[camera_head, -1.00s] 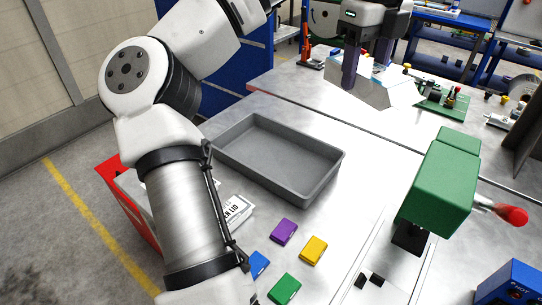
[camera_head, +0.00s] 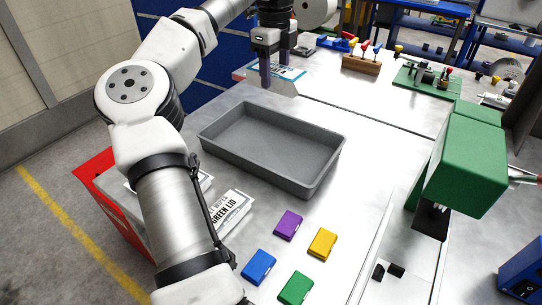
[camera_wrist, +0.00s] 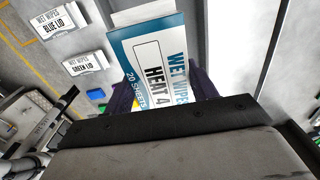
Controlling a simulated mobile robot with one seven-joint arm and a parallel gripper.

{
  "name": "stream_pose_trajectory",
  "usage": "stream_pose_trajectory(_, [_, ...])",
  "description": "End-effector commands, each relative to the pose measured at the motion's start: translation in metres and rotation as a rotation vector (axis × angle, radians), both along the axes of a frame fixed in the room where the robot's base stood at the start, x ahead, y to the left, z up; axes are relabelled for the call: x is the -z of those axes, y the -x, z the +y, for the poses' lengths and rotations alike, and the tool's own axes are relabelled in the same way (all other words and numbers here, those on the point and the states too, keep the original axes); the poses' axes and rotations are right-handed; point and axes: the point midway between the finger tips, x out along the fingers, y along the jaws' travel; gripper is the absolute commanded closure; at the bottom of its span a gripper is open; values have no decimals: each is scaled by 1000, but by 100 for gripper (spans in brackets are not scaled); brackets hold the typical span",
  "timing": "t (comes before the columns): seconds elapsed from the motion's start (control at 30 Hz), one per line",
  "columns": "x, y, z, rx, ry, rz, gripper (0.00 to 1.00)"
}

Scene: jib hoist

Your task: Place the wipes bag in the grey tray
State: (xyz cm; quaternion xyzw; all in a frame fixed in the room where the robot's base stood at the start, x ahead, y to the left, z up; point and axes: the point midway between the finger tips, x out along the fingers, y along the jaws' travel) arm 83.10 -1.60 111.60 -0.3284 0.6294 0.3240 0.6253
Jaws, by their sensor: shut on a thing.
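The wipes bag (camera_head: 285,87) is white and blue, and my gripper (camera_head: 275,75) is shut on it. In the head view it is held behind the far side of the grey tray, not over the tray's floor. In the wrist view the bag (camera_wrist: 150,50) reads "WET WIPES", "HEAT 4" and "20 SHEETS", between purple fingers partly hidden by the gripper body. The grey tray (camera_head: 318,183) is a shallow, empty rectangular box on the metal table.
White "GREEN LID" wipes packs (camera_head: 231,210) lie beside my arm. Purple (camera_head: 288,224), yellow (camera_head: 322,243), blue (camera_head: 259,266) and green (camera_head: 296,288) blocks lie in front of the tray. A green press (camera_head: 462,165) stands at right. A wooden rack (camera_head: 361,64) stands behind.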

Motion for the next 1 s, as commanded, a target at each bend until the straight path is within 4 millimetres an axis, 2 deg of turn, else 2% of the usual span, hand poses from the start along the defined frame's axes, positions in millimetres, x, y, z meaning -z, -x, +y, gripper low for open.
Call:
stream_pose_trajectory(0.17, [17, -8, 12, -21, -7, 0, 67])
stream_pose_trajectory(0.27, [35, -8, 13, -22, -8, 2, 67])
stream_pose_trajectory(0.7, [145, -8, 12, -21, -6, 1, 67])
stream_pose_trajectory(0.8, [159, -8, 11, -22, -7, -1, 67])
stream_pose_trajectory(1.0, [173, -8, 11, -22, -7, -1, 67])
